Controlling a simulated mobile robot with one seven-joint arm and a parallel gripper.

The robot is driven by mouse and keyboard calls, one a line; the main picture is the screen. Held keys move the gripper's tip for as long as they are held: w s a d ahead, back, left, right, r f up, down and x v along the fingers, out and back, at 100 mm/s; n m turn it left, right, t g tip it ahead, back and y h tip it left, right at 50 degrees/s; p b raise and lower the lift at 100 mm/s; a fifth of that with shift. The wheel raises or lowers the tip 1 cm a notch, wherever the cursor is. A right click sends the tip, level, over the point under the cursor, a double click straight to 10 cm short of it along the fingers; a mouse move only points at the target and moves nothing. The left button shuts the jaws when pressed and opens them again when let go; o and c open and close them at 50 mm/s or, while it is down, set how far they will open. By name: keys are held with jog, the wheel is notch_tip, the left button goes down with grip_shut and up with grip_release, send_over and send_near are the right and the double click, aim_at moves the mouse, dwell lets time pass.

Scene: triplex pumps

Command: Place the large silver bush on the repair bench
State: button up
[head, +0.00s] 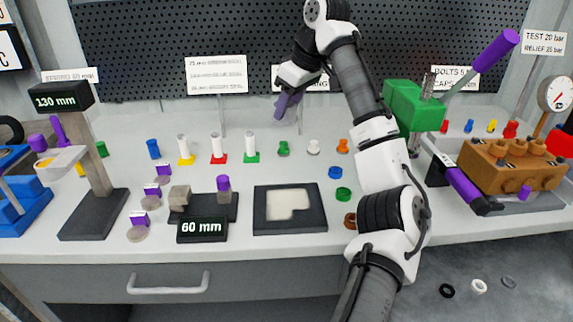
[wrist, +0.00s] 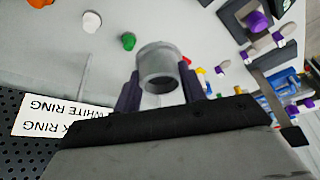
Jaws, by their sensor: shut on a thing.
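My gripper (head: 286,104) hangs above the back part of the bench, near the perforated back panel. In the wrist view its two dark purple fingers (wrist: 160,82) are shut on the large silver bush (wrist: 158,64), a grey hollow cylinder with its open end showing. The bush is held clear of the bench surface; in the head view I cannot make it out. The long light-topped bench (head: 130,240) spans the head view; no label names it as the repair bench.
A dark-framed tray with a pale inset (head: 263,225) lies at the front middle. Behind it stand white posts on coloured bases (head: 217,150) and small coloured parts (head: 283,149).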

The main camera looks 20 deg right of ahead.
notch_tip(320, 180, down, 15)
jog(key=shift+r+b, duration=0.1)
jog(key=shift+b, duration=0.4)
jog(key=o, duration=1.1)
jog(key=p+v, duration=0.1)
jog(key=v, duration=1.1)
jog(key=shift+a, duration=0.1)
